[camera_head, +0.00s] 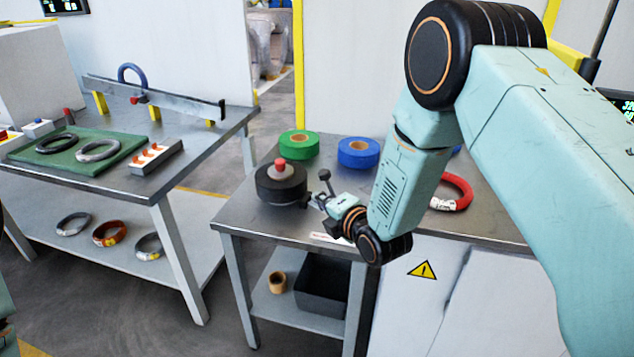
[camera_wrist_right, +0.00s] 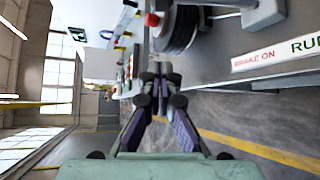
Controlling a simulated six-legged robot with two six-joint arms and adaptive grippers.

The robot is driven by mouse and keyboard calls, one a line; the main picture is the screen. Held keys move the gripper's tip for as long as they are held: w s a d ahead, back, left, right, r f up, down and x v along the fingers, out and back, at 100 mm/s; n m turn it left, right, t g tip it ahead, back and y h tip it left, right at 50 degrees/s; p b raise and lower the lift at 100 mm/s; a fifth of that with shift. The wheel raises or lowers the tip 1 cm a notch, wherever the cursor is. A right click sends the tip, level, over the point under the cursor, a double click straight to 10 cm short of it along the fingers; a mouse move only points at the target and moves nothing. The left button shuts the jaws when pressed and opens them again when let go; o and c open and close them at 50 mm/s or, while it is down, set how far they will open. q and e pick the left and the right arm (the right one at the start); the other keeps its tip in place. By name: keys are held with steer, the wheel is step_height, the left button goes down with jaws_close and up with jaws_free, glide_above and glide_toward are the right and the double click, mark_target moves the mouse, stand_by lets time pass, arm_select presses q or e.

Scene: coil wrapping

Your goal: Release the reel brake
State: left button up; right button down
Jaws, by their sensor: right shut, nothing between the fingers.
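A black reel (camera_head: 281,184) with a red knob on top sits at the left end of the grey metal bench. A dark lever with a ball knob (camera_head: 325,175) stands just right of the reel; I take it as the brake lever. My right gripper (camera_head: 312,200) is shut and empty, low beside the reel and the lever's foot. Whether it touches either is unclear. In the right wrist view its fingers (camera_wrist_right: 160,72) are together, with the reel (camera_wrist_right: 178,32) beyond. A label reading "BRAKE ON" (camera_wrist_right: 260,60) is on the bench edge. My left gripper is out of view.
Green tape (camera_head: 299,144), blue tape (camera_head: 358,152) and a red coil (camera_head: 453,192) lie on the bench (camera_head: 255,215). A shelf below holds a black bin (camera_head: 322,285) and a tan roll (camera_head: 277,282). A second table (camera_head: 150,185) with coils stands left, across a gap.

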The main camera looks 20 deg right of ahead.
mark_target(333, 193)
steer(key=b+x, duration=0.2)
steer(key=x, duration=0.8)
steer(key=d, duration=0.2)
steer(key=d+r, duration=0.1)
steer(key=shift+s+d+r+p, duration=0.15)
steer(key=shift+s+d+p, duration=0.05)
steer(key=shift+d+p, duration=0.2)
steer(key=shift+a, duration=0.1)
